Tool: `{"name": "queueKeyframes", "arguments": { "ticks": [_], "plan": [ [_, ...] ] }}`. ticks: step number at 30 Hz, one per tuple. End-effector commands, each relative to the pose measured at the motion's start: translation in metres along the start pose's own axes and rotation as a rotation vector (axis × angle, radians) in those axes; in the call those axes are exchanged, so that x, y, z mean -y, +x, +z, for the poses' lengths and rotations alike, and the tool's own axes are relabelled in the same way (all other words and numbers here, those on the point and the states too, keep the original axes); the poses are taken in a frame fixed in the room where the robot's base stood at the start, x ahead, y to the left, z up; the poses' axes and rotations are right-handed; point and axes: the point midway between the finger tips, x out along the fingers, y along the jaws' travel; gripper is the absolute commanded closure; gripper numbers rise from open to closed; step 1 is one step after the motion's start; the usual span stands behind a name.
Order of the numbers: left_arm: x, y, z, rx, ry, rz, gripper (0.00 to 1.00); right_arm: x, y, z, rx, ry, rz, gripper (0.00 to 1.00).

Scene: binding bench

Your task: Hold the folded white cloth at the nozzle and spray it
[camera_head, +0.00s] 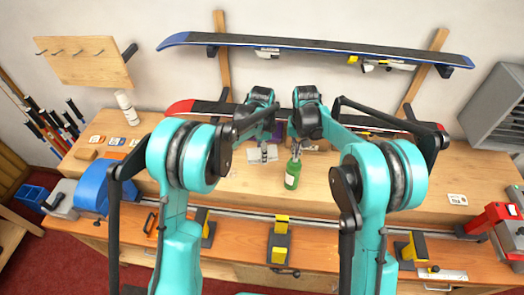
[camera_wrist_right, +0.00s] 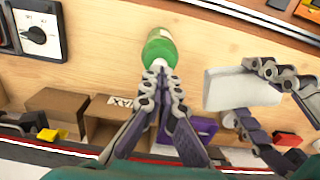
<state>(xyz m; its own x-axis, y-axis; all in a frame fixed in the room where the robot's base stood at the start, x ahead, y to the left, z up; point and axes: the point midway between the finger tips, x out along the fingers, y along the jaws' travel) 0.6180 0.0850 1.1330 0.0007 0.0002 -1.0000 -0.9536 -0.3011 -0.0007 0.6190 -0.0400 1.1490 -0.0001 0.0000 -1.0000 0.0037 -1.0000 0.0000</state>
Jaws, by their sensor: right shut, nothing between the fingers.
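The green spray bottle (camera_head: 292,174) stands upright on the bench, and it also shows in the right wrist view (camera_wrist_right: 159,50). My right gripper (camera_head: 296,148) is shut and empty at the bottle's top. Its fingertips (camera_wrist_right: 163,75) cover part of the nozzle in the right wrist view. My left gripper (camera_head: 263,158) is to the left of the bottle, with the folded white cloth (camera_head: 252,156) between its fingers. In the right wrist view the left gripper's fingers (camera_wrist_right: 238,92) lie on either side of the cloth (camera_wrist_right: 222,90). A gap separates cloth and bottle.
Cardboard boxes (camera_wrist_right: 55,105) and a purple item (camera_wrist_right: 200,130) stand behind the bottle. A ski (camera_head: 195,106) lies across the back. Yellow clamps (camera_head: 281,225) line the front rail, and a red vise (camera_head: 497,214) is at the right. The bench right of the bottle is mostly clear.

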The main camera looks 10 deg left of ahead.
Motion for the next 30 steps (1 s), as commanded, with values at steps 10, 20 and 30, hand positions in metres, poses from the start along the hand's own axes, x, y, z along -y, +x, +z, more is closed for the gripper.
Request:
{"name": "queueKeyframes", "arguments": {
  "ticks": [10,20,30],
  "plan": [
    [0.000,0.000,0.000,0.000,0.000,0.000,0.65,0.000,0.003,0.000,0.000,0.000,0.000,1.00],
    [0.000,0.000,0.000,0.000,0.000,0.000,0.65,0.000,0.008,0.000,0.000,0.000,0.000,1.00],
    [0.000,0.000,0.000,0.000,0.000,0.000,0.65,0.000,0.012,0.000,0.000,0.000,0.000,1.00]
  ]
}}
